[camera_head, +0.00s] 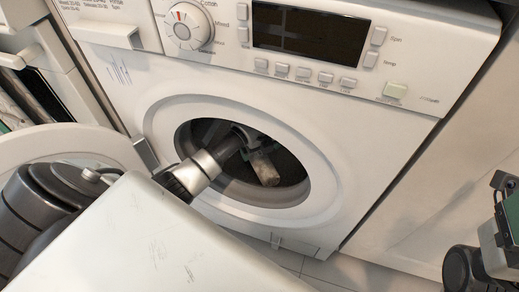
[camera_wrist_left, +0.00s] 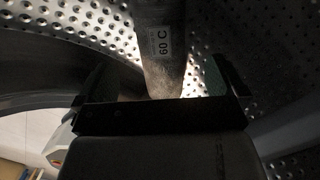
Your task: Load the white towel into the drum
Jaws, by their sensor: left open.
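The front-loading washer (camera_head: 390,135) has its round opening uncovered, and my left arm reaches through it into the dark drum (camera_head: 293,180). The left gripper (camera_head: 254,150) is inside the drum with its fingers apart. The white towel (camera_head: 265,171) shows as a small greyish-beige piece in the drum at the gripper's tips. In the left wrist view, the towel (camera_wrist_left: 160,65) carries a "60 C" tag and lies in front of the perforated drum wall (camera_wrist_left: 235,25), between the spread fingers of the left gripper (camera_wrist_left: 165,82). The gripper body hides its near end.
The washer's open round door (camera_head: 70,143) stands at the left, beside my left arm. The control panel (camera_head: 310,35) is above the opening. Part of my right arm shows at the right edge; its fingers are not clear. Floor tiles (camera_head: 320,272) show below the washer.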

